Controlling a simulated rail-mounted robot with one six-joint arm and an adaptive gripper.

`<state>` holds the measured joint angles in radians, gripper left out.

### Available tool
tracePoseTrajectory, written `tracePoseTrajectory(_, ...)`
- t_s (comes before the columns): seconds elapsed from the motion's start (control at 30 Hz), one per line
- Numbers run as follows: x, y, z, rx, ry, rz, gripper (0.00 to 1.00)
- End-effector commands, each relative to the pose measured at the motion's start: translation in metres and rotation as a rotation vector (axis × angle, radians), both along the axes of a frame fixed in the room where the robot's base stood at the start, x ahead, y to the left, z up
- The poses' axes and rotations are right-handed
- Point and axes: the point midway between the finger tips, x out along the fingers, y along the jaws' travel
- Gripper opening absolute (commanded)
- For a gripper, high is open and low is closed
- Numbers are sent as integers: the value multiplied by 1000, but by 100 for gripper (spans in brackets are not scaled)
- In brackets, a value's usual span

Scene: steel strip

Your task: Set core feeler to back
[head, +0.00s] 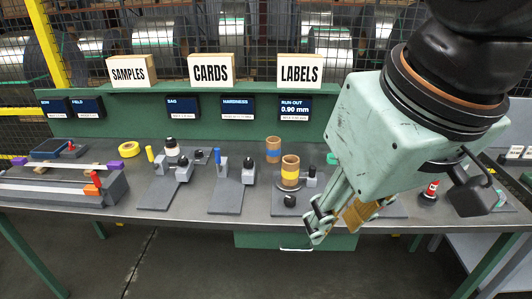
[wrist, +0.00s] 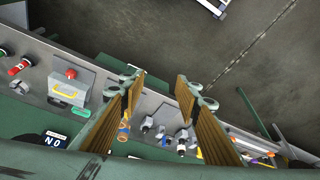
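The run-out station stands on the bench in the head view, below the screen reading "RUN-OUT 0.90 mm" (head: 296,107). It has a brown core with a yellow band (head: 290,170). A small grey post with a dark top (head: 311,176), which may be the core feeler, stands close to its right side. A black knob (head: 290,200) sits on the base in front of the core. I cannot tell which way the feeler is set. My gripper (head: 333,217) hangs over the bench's front edge, right of the station. In the wrist view its fingers (wrist: 160,92) are apart with nothing held between them.
Another brown core with a blue band (head: 273,150) stands behind the station. Grey fixtures (head: 234,180) with black knobs stand to the left. A red-and-white item (head: 430,189) stands at the right. The "LABELS" box (head: 300,67) tops the green back panel.

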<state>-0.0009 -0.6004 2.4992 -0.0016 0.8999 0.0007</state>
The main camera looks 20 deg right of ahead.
Motion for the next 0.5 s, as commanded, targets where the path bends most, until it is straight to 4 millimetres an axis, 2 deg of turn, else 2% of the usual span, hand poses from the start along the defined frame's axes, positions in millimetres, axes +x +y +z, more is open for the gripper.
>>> tracePoseTrajectory(0.07, 1, 0, 1, 0, 1, 1, 23)
tracePoseTrajectory(0.3, 10, -2, 5, -10, 8, 14, 1)
tracePoseTrajectory(0.5, 27, -5, 13, -27, 23, 40, 0)
